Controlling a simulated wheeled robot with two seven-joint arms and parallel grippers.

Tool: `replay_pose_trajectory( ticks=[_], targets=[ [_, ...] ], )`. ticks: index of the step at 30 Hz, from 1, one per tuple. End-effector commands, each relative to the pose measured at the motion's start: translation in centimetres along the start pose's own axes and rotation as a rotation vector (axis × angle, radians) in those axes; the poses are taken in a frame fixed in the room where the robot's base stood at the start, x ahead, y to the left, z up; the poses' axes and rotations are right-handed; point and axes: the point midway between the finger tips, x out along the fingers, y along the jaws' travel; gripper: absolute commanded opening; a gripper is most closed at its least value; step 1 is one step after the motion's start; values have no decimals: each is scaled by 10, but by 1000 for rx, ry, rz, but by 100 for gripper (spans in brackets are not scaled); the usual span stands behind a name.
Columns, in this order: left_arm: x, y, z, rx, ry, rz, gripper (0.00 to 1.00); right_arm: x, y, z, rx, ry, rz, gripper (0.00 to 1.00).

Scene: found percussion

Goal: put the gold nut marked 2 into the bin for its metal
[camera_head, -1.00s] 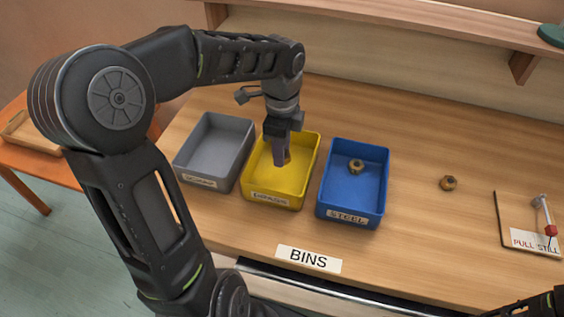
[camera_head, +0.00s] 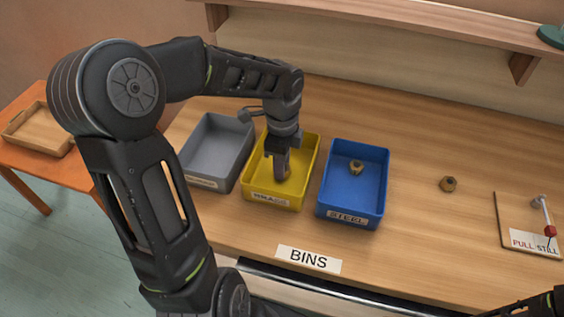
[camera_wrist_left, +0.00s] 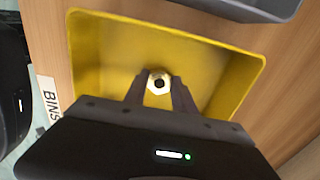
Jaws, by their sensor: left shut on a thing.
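My left gripper (camera_head: 282,176) points down inside the yellow bin (camera_head: 252,187), shut on a gold nut. In the left wrist view the nut (camera_wrist_left: 158,82) sits between the fingertips, over the bin's floor. I cannot tell whether it touches the floor, and no number is readable on it. The yellow bin's label is hard to read. The blue bin (camera_head: 342,205), labelled STEEL, holds another gold-brown nut (camera_head: 356,167). The grey bin (camera_head: 208,183) is empty as far as I can see.
A loose gold-brown nut (camera_head: 448,184) lies on the table right of the blue bin. A board (camera_head: 515,220) with a lever and a PULL label lies at the far right. A BINS sign (camera_head: 308,259) is at the front edge. A shelf (camera_head: 400,35) runs along the back.

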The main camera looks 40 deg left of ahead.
Motion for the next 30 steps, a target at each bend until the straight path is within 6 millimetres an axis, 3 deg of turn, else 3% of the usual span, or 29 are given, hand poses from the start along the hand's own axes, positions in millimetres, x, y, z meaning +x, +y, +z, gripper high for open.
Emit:
replay_pose_trajectory(
  ticks=[3, 4, 11, 23, 30],
  targets=[
    [4, 0, 0, 0, 0, 0, 0, 3, 1, 0, 0, 0, -1, 36],
    [3, 0, 0, 0, 0, 0, 33, 2, 1, 0, 0, 0, -1, 36],
    [3, 0, 0, 0, 0, 0, 52, 2, 0, 0, -1, 1, -1, 36],
    [-4, 0, 0, -1, 0, -2, 54, 0, 0, 0, 0, 0, 0, 36],
    [-38, -1, 0, -1, 1, -5, 54, 1, 0, 0, 0, 0, 0, 36]
  ],
)
